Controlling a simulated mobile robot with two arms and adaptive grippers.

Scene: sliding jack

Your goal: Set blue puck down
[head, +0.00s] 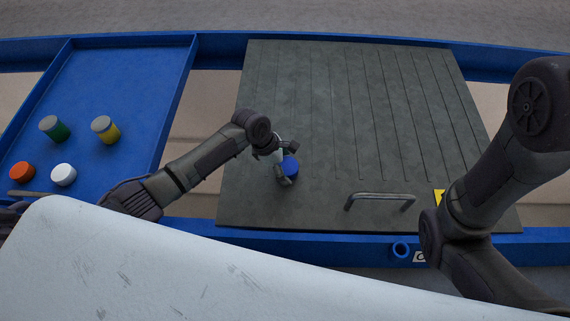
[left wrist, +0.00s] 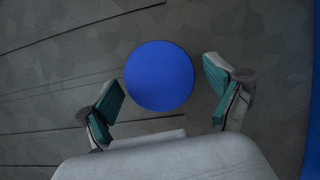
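The blue puck (head: 290,167) is on the dark grey grooved panel (head: 335,110), left of the panel's handle. My left gripper (head: 287,162) is over the puck from above. In the left wrist view, the round blue top of the puck (left wrist: 159,75) lies between the two teal-padded fingers of my left gripper (left wrist: 163,88). The fingers are spread, with a gap on each side of the puck. The puck's underside is hidden, so its contact with the panel does not show. My right arm shows at the right, but its gripper is out of view.
A blue tray (head: 125,80) at the left holds a green-grey cylinder (head: 55,128), a yellow-grey cylinder (head: 105,129), an orange puck (head: 22,171) and a white puck (head: 63,174). The metal handle (head: 380,196) rises near the panel's front edge. The panel behind the puck is clear.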

